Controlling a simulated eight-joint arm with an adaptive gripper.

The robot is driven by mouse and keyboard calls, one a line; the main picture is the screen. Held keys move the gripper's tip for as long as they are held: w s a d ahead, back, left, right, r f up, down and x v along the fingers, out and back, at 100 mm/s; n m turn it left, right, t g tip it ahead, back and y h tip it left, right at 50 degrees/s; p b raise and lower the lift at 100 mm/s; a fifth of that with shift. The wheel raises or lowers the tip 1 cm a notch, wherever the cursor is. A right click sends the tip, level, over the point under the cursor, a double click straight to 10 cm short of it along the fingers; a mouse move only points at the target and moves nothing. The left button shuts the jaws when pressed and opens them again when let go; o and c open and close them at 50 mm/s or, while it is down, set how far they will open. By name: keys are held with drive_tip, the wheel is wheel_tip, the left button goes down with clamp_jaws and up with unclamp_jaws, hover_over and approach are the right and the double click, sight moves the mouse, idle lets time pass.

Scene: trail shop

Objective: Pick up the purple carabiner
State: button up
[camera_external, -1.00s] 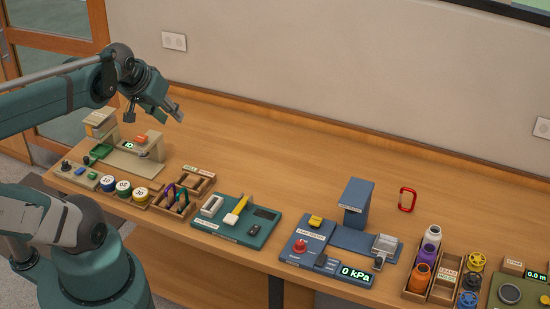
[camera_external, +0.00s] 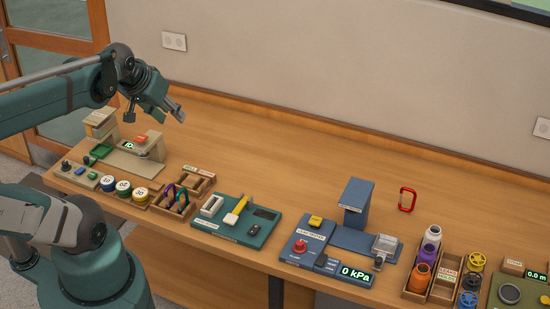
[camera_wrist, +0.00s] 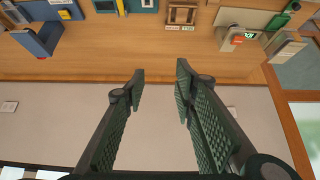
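The purple carabiner (camera_external: 171,192) stands in a compartment of the wooden divided tray (camera_external: 178,209) near the table's front edge, in the external view. A green carabiner (camera_external: 182,201) is close beside it on the right. My gripper (camera_external: 155,118) is above the back left of the table, high over the beige machine and away from the tray. In the wrist view my gripper (camera_wrist: 160,76) has its two fingers spread apart with nothing between them. The wooden tray also shows in the wrist view (camera_wrist: 182,14) at the top, but no purple carabiner can be made out there.
A beige machine (camera_external: 133,163) and several round weights (camera_external: 123,186) are left of the tray. A green panel (camera_external: 255,231) and a blue leak-test machine (camera_external: 354,204) are to its right. The table's back strip is mostly clear.

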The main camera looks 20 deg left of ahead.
drive_tip(key=shift+f, duration=0.1)
drive_tip(key=g+h+b, duration=0.1)
drive_tip(key=h+b, duration=1)
drive_tip(key=b, duration=0.5)
approach(174, 188)
drive_tip(key=shift+s+a+r, duration=0.5)
drive_tip(key=shift+r, duration=0.2)
drive_tip(key=shift+x, duration=1.3)
drive_tip(key=shift+d, duration=0.1)
drive_tip(key=shift+b+x, duration=0.4)
drive_tip(key=shift+x, duration=2.1)
